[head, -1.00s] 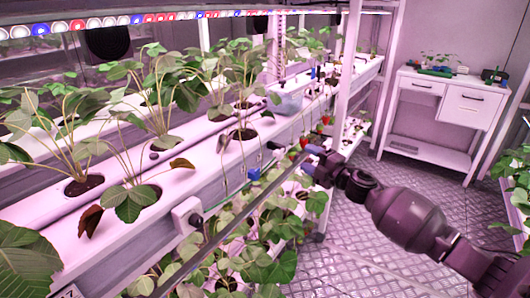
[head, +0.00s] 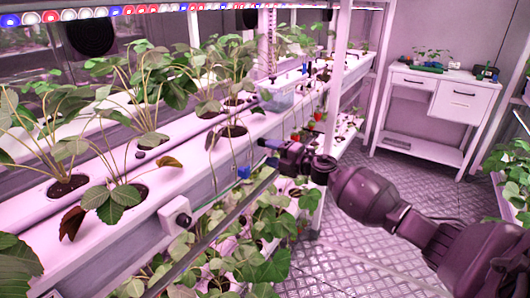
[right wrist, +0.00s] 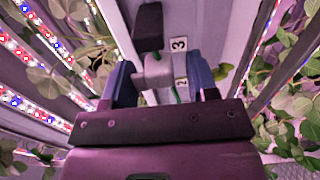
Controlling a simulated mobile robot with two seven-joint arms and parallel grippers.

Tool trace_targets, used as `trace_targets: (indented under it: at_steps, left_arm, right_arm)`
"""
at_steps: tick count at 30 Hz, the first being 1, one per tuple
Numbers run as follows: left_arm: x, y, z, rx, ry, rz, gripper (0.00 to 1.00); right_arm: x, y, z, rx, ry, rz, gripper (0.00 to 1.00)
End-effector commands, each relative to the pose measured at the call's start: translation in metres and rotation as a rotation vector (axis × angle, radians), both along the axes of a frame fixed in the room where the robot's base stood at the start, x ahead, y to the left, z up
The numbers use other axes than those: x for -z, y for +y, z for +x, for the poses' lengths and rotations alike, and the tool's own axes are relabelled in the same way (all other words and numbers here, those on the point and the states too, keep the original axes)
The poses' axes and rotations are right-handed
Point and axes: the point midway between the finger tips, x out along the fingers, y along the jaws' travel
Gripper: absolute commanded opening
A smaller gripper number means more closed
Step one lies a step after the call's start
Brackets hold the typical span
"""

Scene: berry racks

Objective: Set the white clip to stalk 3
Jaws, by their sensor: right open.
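My right gripper (head: 275,150) is at the front edge of the planted gutter in the head view, past a small blue piece (head: 243,172). In the right wrist view its blue fingers (right wrist: 160,82) are open. Between them is a pale grey-white block (right wrist: 158,70), which looks like the white clip, with a dark knob (right wrist: 149,25) beyond it. I cannot tell whether the fingers touch the block. A label 3 (right wrist: 179,44) and a label 2 (right wrist: 181,83) are on the pale surface beside it. Stalk 3 cannot be singled out. My left gripper is not in view.
The white gutter (head: 215,155) holds several leafy plants. A white box with a black knob (head: 175,215) is on its front edge. A white desk (head: 440,95) stands at the back right. The floor between is clear.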

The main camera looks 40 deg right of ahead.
Motion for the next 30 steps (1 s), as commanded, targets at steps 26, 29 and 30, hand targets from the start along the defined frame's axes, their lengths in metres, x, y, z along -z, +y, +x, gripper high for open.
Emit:
trace_targets:
  at_steps: [26,29,30]
  left_arm:
    - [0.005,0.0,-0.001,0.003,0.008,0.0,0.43]
    - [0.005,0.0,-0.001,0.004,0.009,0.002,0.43]
    - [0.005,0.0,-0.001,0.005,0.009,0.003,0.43]
  right_arm:
    - [0.0,0.009,0.023,0.0,0.0,-0.001,0.13]
    - [0.0,0.009,0.023,0.0,0.0,-0.001,0.0]
    - [0.0,0.009,0.023,0.0,0.0,-0.001,0.0]
